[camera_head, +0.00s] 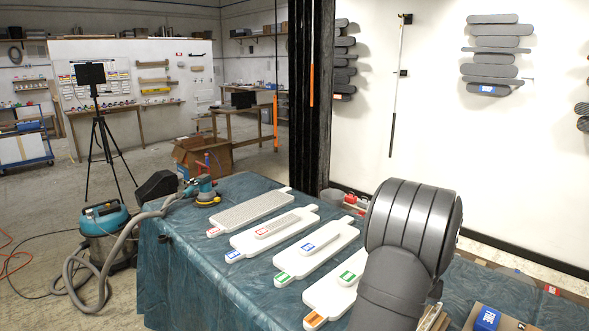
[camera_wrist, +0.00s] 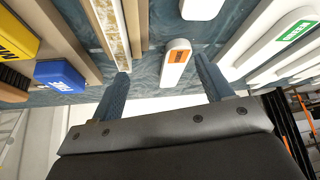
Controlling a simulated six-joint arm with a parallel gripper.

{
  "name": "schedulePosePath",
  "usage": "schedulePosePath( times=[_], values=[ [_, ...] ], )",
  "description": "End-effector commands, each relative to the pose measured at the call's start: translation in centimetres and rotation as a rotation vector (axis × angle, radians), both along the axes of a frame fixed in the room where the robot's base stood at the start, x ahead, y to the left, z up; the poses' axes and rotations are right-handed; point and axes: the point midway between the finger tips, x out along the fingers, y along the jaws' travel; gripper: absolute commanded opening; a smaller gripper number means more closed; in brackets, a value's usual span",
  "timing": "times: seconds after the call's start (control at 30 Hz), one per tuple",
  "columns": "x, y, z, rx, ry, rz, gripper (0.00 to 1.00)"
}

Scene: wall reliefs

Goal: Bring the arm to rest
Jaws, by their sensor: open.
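My gripper (camera_wrist: 162,72) shows in the wrist view with its two dark fingers spread wide apart. Nothing is held between them. A white tab with an orange label (camera_wrist: 177,68) shows between the fingers in the picture, past the fingertips; I see no contact. In the head view my grey arm stands at the front right over the table and covers part of the rightmost white board (camera_head: 322,294). The gripper itself cannot be made out there.
The blue-covered table (camera_head: 190,270) carries several white boards, one with a red label (camera_head: 285,224). A sander (camera_head: 205,190) sits at its back left corner. In the wrist view, a blue box (camera_wrist: 60,76), a yellow box (camera_wrist: 14,38) and wooden strips (camera_wrist: 138,25) lie left.

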Motion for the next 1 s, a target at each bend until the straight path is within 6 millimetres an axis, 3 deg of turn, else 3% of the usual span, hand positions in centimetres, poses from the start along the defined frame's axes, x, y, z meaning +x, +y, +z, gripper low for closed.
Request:
schedulePosePath(
  times=[0.47, 1.0],
  values=[
    [2.4, 9.4, -1.3, -0.001, 0.001, 0.116, 0.72],
    [3.0, 19.7, -2.7, 0.000, 0.000, 0.248, 0.72]
  ],
)
